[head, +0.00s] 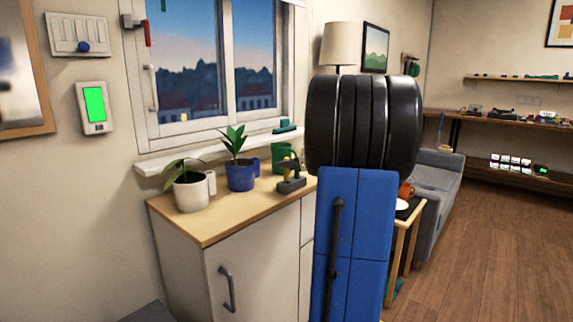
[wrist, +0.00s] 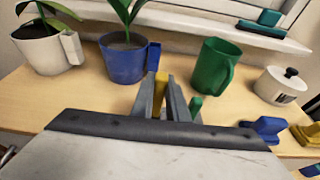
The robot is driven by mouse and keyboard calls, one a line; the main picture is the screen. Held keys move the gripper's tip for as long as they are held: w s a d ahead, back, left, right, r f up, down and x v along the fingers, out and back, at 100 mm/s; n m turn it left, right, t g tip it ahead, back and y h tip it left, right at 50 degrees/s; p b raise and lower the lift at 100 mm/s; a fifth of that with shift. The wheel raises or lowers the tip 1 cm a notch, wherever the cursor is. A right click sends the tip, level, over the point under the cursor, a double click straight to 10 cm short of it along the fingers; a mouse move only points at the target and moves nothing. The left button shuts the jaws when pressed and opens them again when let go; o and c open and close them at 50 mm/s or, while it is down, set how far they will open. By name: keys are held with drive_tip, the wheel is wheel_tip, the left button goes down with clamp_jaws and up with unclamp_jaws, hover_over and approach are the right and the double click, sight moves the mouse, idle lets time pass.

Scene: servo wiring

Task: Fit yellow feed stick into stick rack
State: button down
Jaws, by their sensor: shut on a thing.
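The yellow feed stick (wrist: 161,82) stands upright between the two grey fingers of my gripper (wrist: 160,98) in the wrist view. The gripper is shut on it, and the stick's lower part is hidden. A green stick (wrist: 195,106) shows just right of the fingers. In the head view, a dark block (head: 291,187), which looks like the stick rack, sits on the cabinet top with yellow and green bits above it. My gripper's body hides the rack in the wrist view, so I cannot tell whether the yellow stick touches it.
A white pot (wrist: 50,52), a blue pot (wrist: 122,63) and a green jug (wrist: 214,66) stand behind the gripper on the wooden cabinet top (head: 215,222). A white lidded pot (wrist: 281,86), a blue item (wrist: 262,128) and a yellow item (wrist: 304,134) are at right.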

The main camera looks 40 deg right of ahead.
sight(288, 173)
drive_tip(key=shift+f, duration=1.85)
drive_tip(key=c, duration=1.7)
unclamp_jaws()
drive_tip(key=shift+o, duration=0.2)
drive_tip(key=shift+s, duration=0.1)
drive_tip(key=v, duration=1.7)
drive_tip(key=shift+s+r, duration=0.1)
